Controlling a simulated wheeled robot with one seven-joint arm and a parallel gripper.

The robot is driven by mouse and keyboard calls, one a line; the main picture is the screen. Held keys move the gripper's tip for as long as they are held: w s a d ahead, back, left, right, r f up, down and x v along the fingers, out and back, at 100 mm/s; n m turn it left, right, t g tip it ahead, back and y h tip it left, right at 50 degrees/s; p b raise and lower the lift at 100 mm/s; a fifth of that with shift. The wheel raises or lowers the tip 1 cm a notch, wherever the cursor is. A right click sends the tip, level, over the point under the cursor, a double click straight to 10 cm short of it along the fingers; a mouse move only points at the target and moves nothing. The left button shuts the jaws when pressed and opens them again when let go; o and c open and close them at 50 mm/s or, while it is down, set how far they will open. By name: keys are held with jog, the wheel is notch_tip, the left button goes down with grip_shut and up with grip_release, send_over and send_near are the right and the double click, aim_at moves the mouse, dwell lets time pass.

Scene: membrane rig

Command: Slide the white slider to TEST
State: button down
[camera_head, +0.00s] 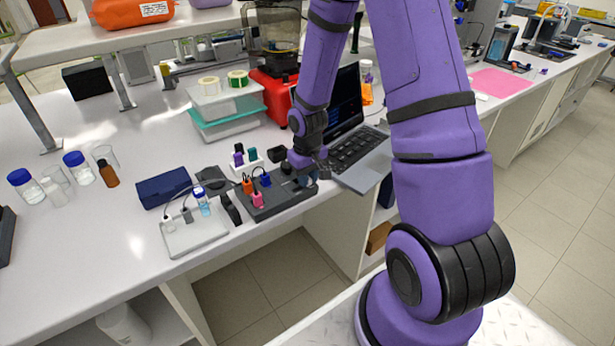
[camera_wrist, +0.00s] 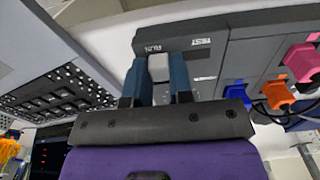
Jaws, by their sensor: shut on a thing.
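The white slider (camera_wrist: 158,68) sits on the face of the dark grey rig box (camera_wrist: 235,25), directly at the RUN label. The TEST label (camera_wrist: 200,41) is to its right in the wrist view. My gripper (camera_wrist: 159,80) has its two blue fingers on either side of the slider and is shut on it. In the head view my gripper (camera_head: 304,172) is at the right end of the rig box (camera_head: 272,203), and the slider itself is hidden there.
Orange, pink and blue plugs (camera_head: 257,199) with cables stand on the rig box's left part. A laptop (camera_head: 355,152) lies close on the right. A small tray (camera_head: 195,240) with vials and a dark blue box (camera_head: 163,187) are on the left.

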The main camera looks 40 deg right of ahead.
aim_at(295, 190)
jog(key=shift+a, duration=2)
jog(key=c, duration=1)
grip_release()
jog(key=shift+a, duration=0.1)
jog(key=shift+r, duration=0.55)
notch_tip(295, 190, up, 10)
jog(key=shift+f, duration=0.15)
